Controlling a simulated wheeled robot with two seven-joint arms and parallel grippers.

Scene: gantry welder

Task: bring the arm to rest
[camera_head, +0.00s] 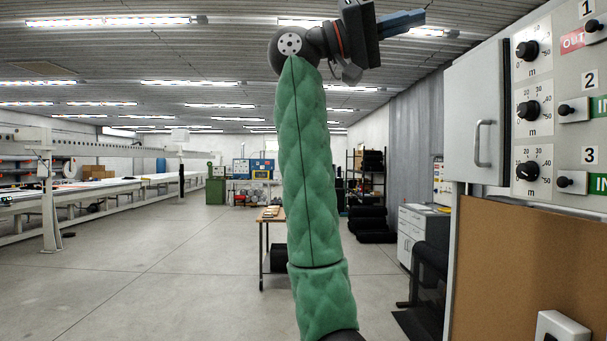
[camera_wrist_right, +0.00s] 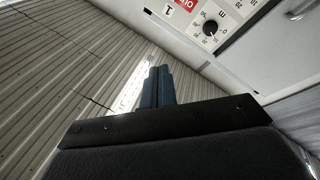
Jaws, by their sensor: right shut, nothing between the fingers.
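My right arm, in a green quilted sleeve, rises through the middle of the head view to near the ceiling. My right gripper (camera_head: 402,22) is at the top, pointing right, with its blue-grey fingers together and empty. In the right wrist view the fingers (camera_wrist_right: 158,88) also show closed, against the ceiling and a light strip. My left gripper is in neither view.
A control panel with dials (camera_head: 532,110) and a cabinet door with a handle (camera_head: 483,143) stand close on the right. A brown board (camera_head: 520,270) is below. A small table (camera_head: 268,217) stands farther back. The floor at the left is clear.

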